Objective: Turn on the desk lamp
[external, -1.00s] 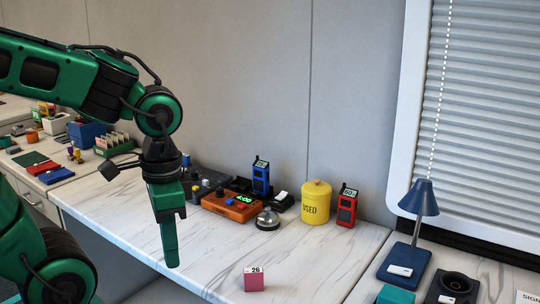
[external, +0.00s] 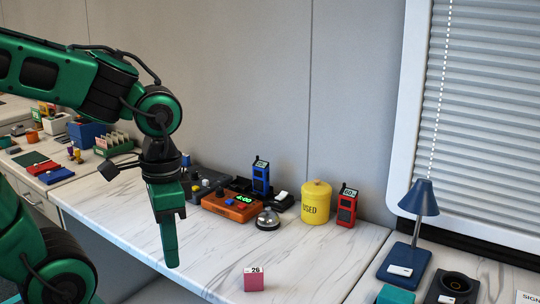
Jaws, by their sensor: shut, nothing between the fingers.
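The blue desk lamp (external: 420,199) stands upright at the right, on the counter below the window blind. Its cone shade points down, and a white switch (external: 400,270) sits on its flat base (external: 386,275). No glow shows from the shade. My green gripper (external: 172,264) points straight down above the marble counter at the left, far from the lamp. Its fingers are together with nothing between them.
A yellow canister (external: 315,203), red radio (external: 347,206), blue radio (external: 261,177), orange clock (external: 231,206) and silver bell (external: 268,220) stand along the back. A pink block (external: 254,280) is near the front. A black round-holed holder (external: 455,287) and a teal block (external: 396,294) sit beside the lamp.

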